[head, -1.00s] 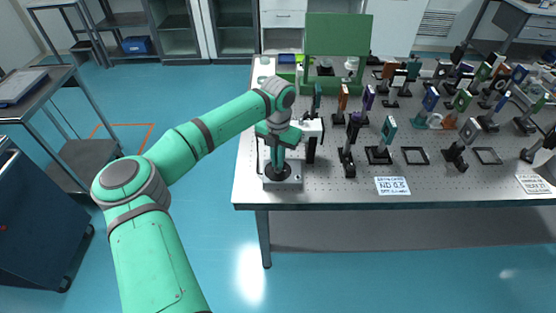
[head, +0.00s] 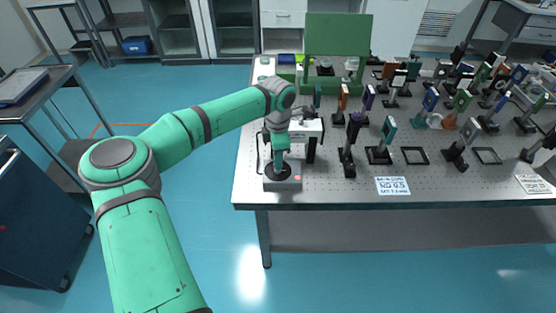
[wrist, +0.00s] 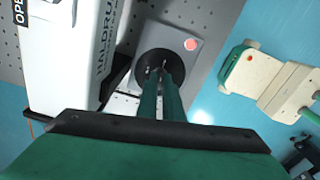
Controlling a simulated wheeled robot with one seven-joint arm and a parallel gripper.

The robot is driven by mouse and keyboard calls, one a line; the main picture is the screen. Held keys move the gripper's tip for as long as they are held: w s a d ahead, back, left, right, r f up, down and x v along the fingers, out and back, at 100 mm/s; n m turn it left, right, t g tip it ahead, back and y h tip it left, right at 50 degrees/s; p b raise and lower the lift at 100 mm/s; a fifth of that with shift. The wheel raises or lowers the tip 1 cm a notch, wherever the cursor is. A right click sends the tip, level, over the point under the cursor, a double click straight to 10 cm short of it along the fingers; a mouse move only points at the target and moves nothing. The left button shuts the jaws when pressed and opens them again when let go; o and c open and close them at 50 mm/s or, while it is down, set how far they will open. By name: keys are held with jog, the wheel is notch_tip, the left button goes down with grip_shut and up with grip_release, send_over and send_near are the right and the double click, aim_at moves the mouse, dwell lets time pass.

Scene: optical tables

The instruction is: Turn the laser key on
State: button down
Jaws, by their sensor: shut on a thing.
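The laser key sits in a round black switch (wrist: 152,66) on top of a small grey box (wrist: 205,28). The box also shows in the head view (head: 284,184), at the table's front left corner. A lit pinkish-red button (wrist: 190,44) is beside the switch. My gripper (wrist: 161,76) points down over the middle of the switch, its fingers close together and shut on the key. It also shows in the head view (head: 279,164). The fingers hide most of the key, so its angle cannot be told.
A white housing (wrist: 70,50) with dark lettering stands close to the left of the box in the wrist view. On the optical table (head: 330,192), several mounted optics (head: 351,140) stand to the right. A green panel (head: 336,35) stands behind. Open floor lies left of the table.

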jog(key=shift+d+m, duration=0.1)
jog(key=shift+m, duration=1)
jog(key=c, duration=1.9)
grip_release()
notch_tip(320, 180, up, 11)
jog(key=shift+f, duration=0.1)
